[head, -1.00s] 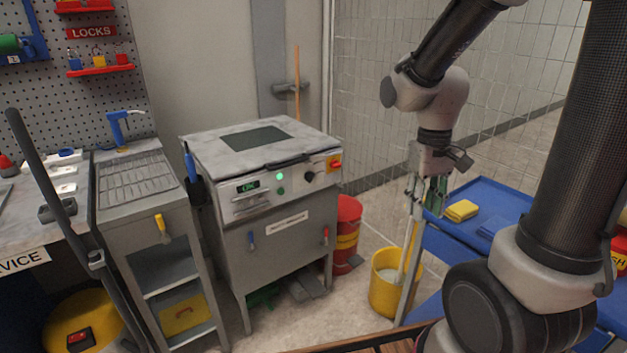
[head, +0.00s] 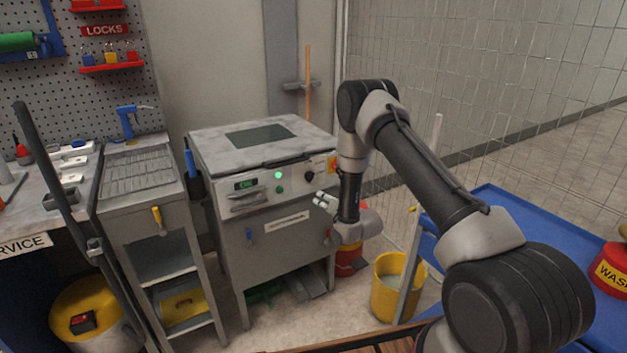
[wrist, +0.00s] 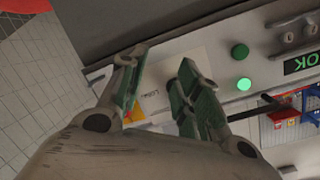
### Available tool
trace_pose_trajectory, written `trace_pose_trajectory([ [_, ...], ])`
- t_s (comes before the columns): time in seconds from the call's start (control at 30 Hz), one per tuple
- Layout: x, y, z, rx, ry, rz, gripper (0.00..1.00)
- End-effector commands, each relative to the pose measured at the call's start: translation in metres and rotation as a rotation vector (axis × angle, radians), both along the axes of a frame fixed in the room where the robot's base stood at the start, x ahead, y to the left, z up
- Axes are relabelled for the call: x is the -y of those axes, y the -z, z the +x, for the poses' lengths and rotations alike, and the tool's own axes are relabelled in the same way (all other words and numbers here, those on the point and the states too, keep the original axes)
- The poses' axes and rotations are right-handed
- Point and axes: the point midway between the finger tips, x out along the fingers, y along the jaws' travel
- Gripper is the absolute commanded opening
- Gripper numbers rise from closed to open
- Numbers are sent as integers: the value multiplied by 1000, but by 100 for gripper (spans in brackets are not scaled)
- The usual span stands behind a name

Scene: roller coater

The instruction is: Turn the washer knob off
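The washer is a grey boxy machine (head: 262,220) on legs, left of centre in the head view. Its round black knob (head: 309,176) is on the right of the front panel, right of two green round lights or buttons (head: 279,182) and a lit green display (head: 246,184). My gripper (head: 321,200) is just in front of the panel, slightly below and right of the knob, apart from it in the picture. In the wrist view my gripper (wrist: 160,88) is open and empty, with the panel beyond its fingers. The knob is not clearly visible there; a finger may hide it.
A red-and-yellow switch (head: 333,165) is at the panel's right end. A grey side stand (head: 150,205) is to the left. A yellow bucket (head: 390,291) and a blue cart (head: 500,205) are to the right. A tiled wall is behind.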

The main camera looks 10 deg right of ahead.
Motion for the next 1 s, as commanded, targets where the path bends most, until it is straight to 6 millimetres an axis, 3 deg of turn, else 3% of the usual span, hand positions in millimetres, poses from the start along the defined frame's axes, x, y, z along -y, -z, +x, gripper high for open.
trace_pose_trajectory([
  [0.1, -3, -36, 5, 130, 3, 109, 33],
  [0.2, -4, -52, 7, 179, 3, 164, 33],
  [0.7, -25, -52, 72, 175, 6, 181, 33],
  [1.0, -27, -52, 80, 173, 7, 180, 33],
])
